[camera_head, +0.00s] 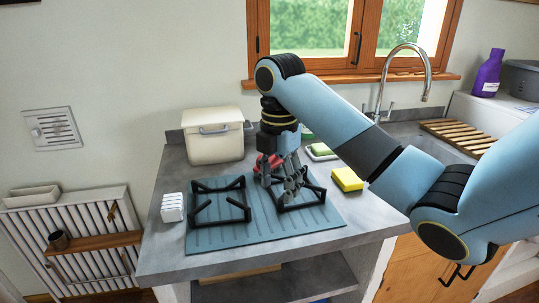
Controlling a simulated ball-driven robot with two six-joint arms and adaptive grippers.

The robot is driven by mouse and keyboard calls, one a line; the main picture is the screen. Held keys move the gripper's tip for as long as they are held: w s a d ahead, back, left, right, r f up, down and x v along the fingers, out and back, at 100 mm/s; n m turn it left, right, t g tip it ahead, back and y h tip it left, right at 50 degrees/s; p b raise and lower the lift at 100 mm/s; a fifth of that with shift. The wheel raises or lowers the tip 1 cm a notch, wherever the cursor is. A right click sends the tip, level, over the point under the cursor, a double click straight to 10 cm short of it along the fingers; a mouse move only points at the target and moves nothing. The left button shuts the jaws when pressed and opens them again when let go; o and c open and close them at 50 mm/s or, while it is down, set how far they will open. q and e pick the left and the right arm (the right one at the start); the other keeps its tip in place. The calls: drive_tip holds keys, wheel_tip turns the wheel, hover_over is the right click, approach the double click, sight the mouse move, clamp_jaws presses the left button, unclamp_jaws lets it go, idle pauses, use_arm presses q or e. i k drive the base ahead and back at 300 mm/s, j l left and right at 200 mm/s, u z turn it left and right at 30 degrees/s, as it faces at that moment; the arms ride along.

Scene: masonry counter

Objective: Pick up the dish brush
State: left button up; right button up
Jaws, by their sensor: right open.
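My right gripper (283,181) is open and points down over the back right part of the blue-grey hob (262,226). A red object (262,161) shows just behind and beside its fingers, partly hidden by them. I cannot tell whether this is the dish brush, or whether the fingers touch it. No other thing in view is clearly a dish brush. My left gripper is not in view.
A cream bread box (213,138) stands at the back left. A white ribbed item (172,208) is left of the hob. A yellow sponge (347,180) and a soap dish (321,152) are right of it. The counter's front left (160,255) is clear.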

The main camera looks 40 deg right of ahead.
sight(275, 161)
drive_tip(key=i+l, duration=0.75)
drive_tip(key=l, duration=0.15)
